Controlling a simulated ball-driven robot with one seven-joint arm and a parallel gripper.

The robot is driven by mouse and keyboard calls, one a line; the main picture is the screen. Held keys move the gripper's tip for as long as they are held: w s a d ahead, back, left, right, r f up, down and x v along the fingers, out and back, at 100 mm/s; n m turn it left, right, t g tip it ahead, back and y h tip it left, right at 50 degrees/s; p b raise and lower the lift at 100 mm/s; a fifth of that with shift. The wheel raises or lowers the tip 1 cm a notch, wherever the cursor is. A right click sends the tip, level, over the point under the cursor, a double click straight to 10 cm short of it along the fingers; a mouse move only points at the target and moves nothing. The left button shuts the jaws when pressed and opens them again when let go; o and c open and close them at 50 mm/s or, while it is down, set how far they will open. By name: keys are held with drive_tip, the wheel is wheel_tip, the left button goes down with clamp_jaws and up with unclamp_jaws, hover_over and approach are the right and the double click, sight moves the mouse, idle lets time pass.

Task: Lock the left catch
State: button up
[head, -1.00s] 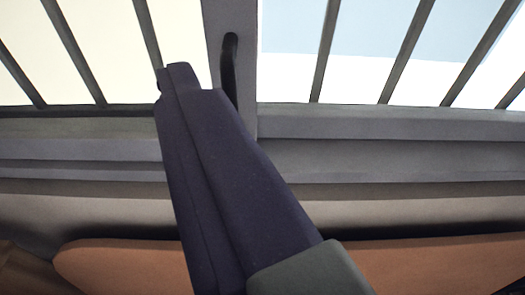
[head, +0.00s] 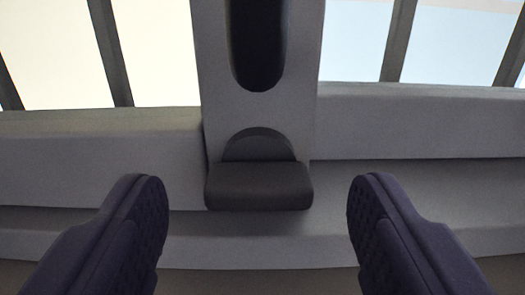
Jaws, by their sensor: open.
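A dark catch (head: 259,186) sits at the foot of a grey upright post (head: 222,85) between two window panes. It has a wide block in front and a rounded half-disc behind it. Above it on the post is a long dark handle-like piece (head: 258,45) with a rounded lower end; its top is cut off by the frame. My gripper (head: 257,190) is open and empty. Its two purple padded fingers stand apart, one to the left and one to the right of the catch, with clear gaps on both sides. Whether the catch is locked I cannot tell.
A grey sill (head: 100,150) runs across behind the fingers and carries on to the right of the post. Barred, bright window panes (head: 160,50) stand on both sides of the post. The space between the fingers holds only the catch and sill.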

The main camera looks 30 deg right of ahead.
drive_tip(key=shift+w+d, duration=0.4)
drive_tip(key=shift+w, duration=0.2)
drive_tip(key=shift+c, duration=0.2)
drive_tip(key=c, duration=1)
